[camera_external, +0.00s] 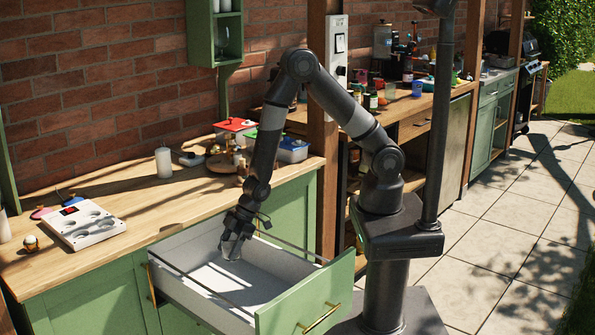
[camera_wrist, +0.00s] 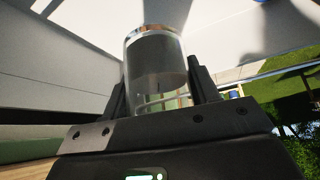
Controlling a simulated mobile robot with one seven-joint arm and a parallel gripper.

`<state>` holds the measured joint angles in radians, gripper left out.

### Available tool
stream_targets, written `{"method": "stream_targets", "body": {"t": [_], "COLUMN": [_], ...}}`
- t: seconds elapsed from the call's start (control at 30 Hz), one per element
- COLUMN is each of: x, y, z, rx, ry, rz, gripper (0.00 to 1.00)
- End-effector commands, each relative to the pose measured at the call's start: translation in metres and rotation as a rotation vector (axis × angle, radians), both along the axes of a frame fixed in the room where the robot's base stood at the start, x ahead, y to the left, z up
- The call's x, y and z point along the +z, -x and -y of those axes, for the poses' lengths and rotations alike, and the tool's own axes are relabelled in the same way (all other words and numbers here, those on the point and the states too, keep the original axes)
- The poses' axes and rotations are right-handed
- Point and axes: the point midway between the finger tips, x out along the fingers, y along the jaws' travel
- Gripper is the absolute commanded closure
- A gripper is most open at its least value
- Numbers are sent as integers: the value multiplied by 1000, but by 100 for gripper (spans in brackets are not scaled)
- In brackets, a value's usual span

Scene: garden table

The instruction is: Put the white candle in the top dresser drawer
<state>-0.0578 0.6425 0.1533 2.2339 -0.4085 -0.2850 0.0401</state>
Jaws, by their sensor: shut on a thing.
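The top drawer (camera_external: 270,299) of the green dresser is pulled open. Its light grey inside looks empty apart from my gripper's load. My gripper (camera_external: 236,240) reaches down over the drawer's back left part and is shut on a glass cylinder (camera_wrist: 155,65). The cylinder is clear with a shiny rim and a greyish filling; I cannot tell if this is a candle. In the external view the cylinder is a small pale shape low in the drawer; contact with the floor is unclear. A white pillar candle (camera_external: 163,161) stands upright on the wooden counter, apart from my gripper.
A white tray with oval hollows (camera_external: 85,225) lies on the left of the counter (camera_external: 160,215). A red-lidded box (camera_external: 235,127) and a blue-lidded box (camera_external: 290,149) stand at the back right. A wooden post (camera_external: 325,190) rises right of the dresser.

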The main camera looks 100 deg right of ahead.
Motion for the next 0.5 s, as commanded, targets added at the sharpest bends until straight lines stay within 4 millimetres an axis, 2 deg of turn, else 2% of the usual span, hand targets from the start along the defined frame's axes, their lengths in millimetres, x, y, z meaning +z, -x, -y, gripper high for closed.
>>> {"method": "stream_targets", "body": {"t": [0.1,0.27,0.5], "x": [-14,-24,-46], "y": [0,-1,-5], "z": [-1,-7,-44], "rx": [1,3,6], "ry": [-1,-1,-1], "rz": [0,1,2], "gripper": [81,81,81]}}
